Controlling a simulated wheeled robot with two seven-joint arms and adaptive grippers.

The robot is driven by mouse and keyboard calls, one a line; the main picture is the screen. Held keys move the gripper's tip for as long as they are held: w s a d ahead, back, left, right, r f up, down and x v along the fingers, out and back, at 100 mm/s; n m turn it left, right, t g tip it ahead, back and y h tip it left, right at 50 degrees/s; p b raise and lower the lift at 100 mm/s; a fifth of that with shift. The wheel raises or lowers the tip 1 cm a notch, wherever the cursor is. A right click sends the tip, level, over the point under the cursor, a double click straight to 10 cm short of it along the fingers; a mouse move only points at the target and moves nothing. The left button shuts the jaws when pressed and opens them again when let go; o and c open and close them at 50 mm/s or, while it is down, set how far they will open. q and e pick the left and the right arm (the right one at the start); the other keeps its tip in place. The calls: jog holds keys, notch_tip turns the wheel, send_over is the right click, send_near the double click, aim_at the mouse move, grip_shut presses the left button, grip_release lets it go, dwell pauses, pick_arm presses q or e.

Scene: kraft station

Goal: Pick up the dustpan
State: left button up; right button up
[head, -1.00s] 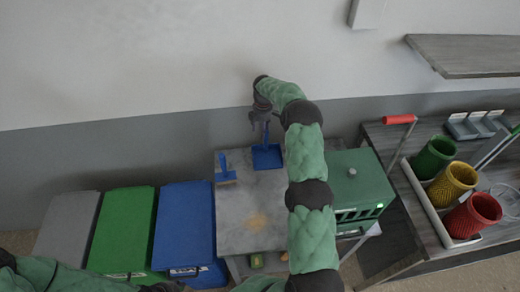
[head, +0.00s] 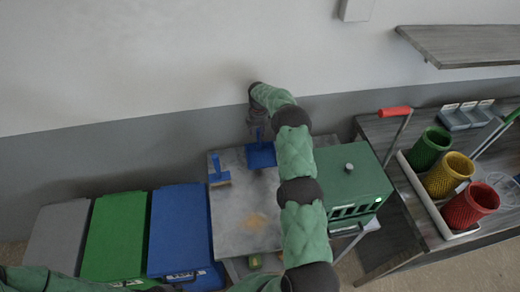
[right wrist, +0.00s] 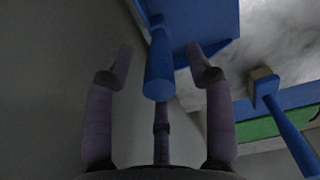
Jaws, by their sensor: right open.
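The blue dustpan (head: 261,155) lies at the back edge of the grey table, its handle pointing toward the wall. I see no clear contact with the handle. My left gripper is not in view; only part of my left arm shows at the lower left.
A blue brush (head: 219,178) lies left of the dustpan on the grey table (head: 240,225). A green box (head: 352,182) stands to the right. Blue, green and grey bins stand at the left. The wall (head: 130,140) is close behind the table.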

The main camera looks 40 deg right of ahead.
aim_at(261, 148)
notch_tip(261, 148, down, 3)
jog(key=shift+r, duration=0.1)
grip_shut()
jog(key=shift+r, duration=0.1)
